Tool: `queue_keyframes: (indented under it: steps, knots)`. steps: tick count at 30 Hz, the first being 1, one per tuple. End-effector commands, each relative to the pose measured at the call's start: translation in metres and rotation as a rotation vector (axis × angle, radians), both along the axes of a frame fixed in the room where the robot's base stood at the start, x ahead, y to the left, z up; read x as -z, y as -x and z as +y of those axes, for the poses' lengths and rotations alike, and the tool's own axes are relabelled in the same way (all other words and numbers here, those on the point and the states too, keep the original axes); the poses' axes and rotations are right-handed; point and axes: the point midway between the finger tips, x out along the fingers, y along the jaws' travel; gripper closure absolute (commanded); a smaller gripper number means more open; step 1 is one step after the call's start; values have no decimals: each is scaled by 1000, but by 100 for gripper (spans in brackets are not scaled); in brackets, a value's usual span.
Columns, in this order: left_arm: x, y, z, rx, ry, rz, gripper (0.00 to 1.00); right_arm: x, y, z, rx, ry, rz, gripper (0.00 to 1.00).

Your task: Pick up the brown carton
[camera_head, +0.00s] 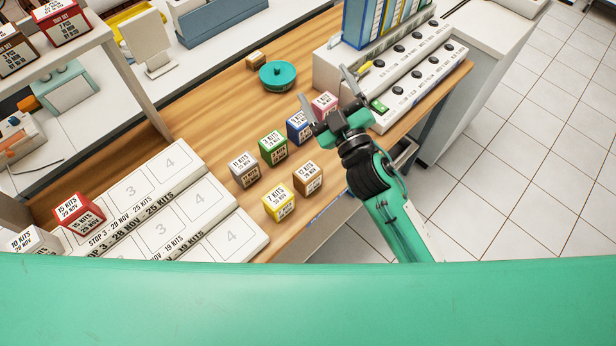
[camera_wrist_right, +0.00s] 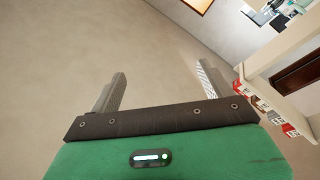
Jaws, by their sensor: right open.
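A brown carton (camera_head: 308,178) with a printed white label stands on the wooden table, behind a yellow carton (camera_head: 279,202) and right of a grey carton (camera_head: 244,170). My right gripper (camera_head: 323,84) is open and empty, above the table's right part, beyond the brown carton and apart from it. Its two spread fingers also show in the right wrist view (camera_wrist_right: 160,70), with nothing between them; the brown carton does not show there. Another small brown box (camera_head: 256,60) lies at the back of the table. My left gripper is out of view.
White numbered trays (camera_head: 170,200) lie at the left, with a red carton (camera_head: 80,214). A teal round object (camera_head: 278,75) and a white knobbed rack (camera_head: 425,85) stand behind.

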Motion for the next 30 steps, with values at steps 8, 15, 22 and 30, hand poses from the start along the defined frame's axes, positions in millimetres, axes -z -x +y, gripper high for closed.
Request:
queue_keyframes:
  steps: [8,15,22,30]
  knots:
    - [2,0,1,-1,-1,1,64,-87,66,119,-478,247,-573,18]
    - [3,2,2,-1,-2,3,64,-62,140,179,-934,608,-919,18]
    - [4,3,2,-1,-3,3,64,12,163,175,-1347,1109,-1068,18]
    - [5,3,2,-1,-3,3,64,76,117,103,-1679,1816,-929,18]
